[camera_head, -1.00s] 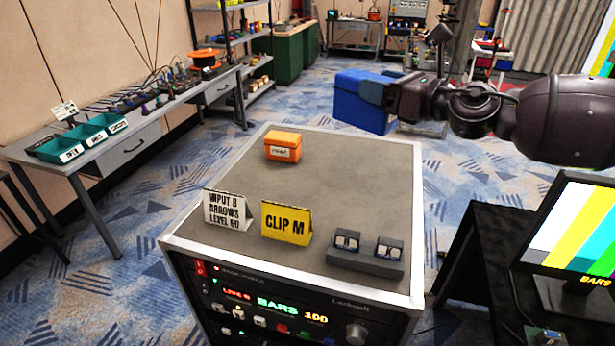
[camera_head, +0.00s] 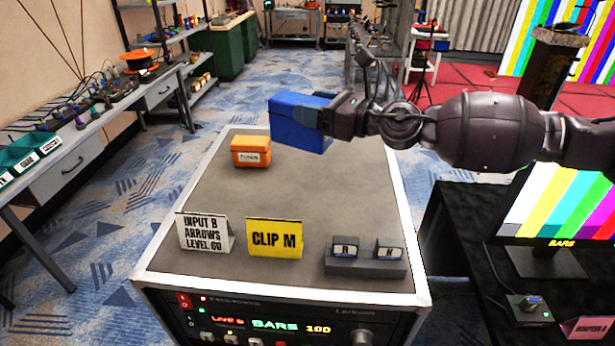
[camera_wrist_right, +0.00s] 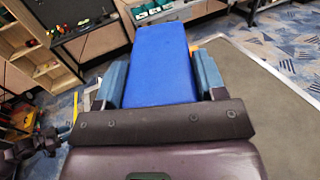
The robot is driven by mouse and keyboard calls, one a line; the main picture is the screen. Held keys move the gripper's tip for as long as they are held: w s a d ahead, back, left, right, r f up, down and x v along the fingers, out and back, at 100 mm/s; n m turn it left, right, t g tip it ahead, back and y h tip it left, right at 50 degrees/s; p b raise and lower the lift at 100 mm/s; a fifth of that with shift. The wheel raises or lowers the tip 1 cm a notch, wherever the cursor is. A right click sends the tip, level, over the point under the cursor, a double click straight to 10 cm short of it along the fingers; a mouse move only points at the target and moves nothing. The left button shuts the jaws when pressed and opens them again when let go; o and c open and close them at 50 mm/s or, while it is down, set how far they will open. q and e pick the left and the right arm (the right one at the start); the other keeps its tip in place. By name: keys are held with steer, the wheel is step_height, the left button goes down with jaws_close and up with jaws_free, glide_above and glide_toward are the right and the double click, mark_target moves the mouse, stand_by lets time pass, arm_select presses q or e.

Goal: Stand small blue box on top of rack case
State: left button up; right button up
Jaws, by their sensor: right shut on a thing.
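The small blue box (camera_head: 299,124) is in my right gripper (camera_head: 322,117), which comes in from the right in the head view. The gripper is shut on it. In the right wrist view the blue box (camera_wrist_right: 162,66) lies between the two fingers (camera_wrist_right: 160,82). The rack case (camera_head: 330,200) has a grey top with a pale rim. The box shows over the far part of this top, beside the orange box; whether it touches the top I cannot tell.
An orange box (camera_head: 250,151) stands on the case top, left of the blue box. A white card (camera_head: 205,233), a yellow card (camera_head: 274,238) and a grey block with two small units (camera_head: 366,262) stand along the front. The middle of the top is clear.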

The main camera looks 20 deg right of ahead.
mark_target(313, 136)
step_height(313, 136, down, 6)
steer(key=shift+f, duration=0.1)
arm_select(q)
steer(key=shift+w+f+b, duration=0.45)
steer(key=shift+w+b, duration=0.1)
steer(key=shift+b, duration=0.6)
arm_select(e)
steer(key=shift+f, duration=4.95)
arm_select(q)
steer(key=shift+f, duration=0.25)
arm_select(e)
steer(key=shift+f, duration=0.2)
steer(key=o, duration=1.1)
arm_select(q)
steer(key=shift+r, duration=0.1)
